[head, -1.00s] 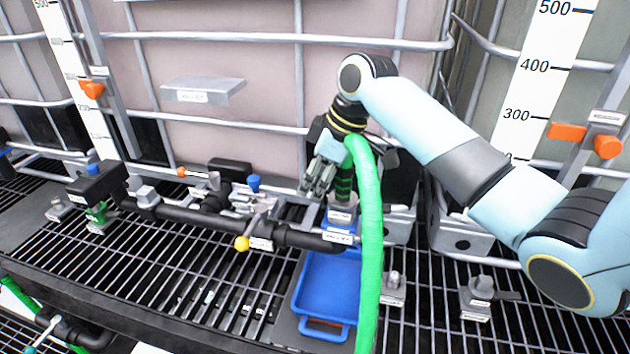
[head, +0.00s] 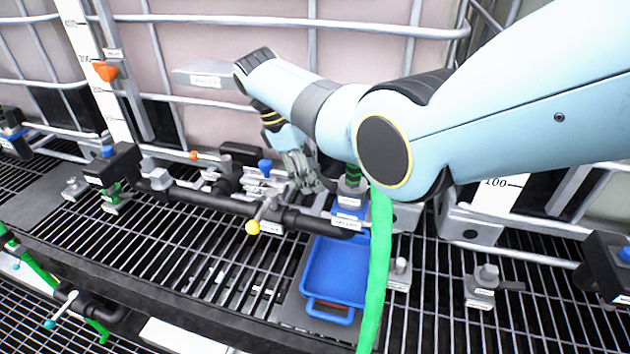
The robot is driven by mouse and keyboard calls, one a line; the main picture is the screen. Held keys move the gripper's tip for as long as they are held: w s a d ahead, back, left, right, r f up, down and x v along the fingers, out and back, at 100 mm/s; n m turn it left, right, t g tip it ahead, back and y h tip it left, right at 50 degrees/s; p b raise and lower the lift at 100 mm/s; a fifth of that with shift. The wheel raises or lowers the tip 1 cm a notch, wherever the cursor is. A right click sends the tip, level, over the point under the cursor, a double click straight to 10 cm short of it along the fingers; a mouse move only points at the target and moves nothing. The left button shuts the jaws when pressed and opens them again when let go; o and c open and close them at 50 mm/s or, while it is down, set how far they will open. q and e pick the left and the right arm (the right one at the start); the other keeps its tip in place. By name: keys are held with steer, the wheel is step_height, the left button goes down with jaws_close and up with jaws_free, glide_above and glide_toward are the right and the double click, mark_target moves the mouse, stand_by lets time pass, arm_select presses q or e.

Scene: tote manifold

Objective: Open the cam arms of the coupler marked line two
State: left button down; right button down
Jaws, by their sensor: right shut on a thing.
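A grey coupler (head: 350,193) stands upright at the right end of the black manifold pipe, with the green hose (head: 377,270) running from its top. The labels here are too small to read, so I cannot confirm the line two mark. My right gripper (head: 309,187) is just left of the coupler, low and pointing down. Its fingers are shut on what seems to be the coupler's left cam arm, mostly hidden by the fingers. My right forearm covers the upper hose and the space behind the coupler. My left gripper is not in view.
A blue tray (head: 308,287) sits below the coupler. Grey fittings (head: 482,288) stand on the grating at right. The caged tote (head: 190,40) rises behind the pipe.

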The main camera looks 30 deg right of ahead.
steer(key=shift+a+f+g+h+b, duration=0.1)
steer(key=shift+f+g+h+b, duration=0.9)
steer(key=shift+b, duration=1.6)
steer(key=shift+r, duration=0.3)
steer(key=c, duration=1.2)
jaws_free()
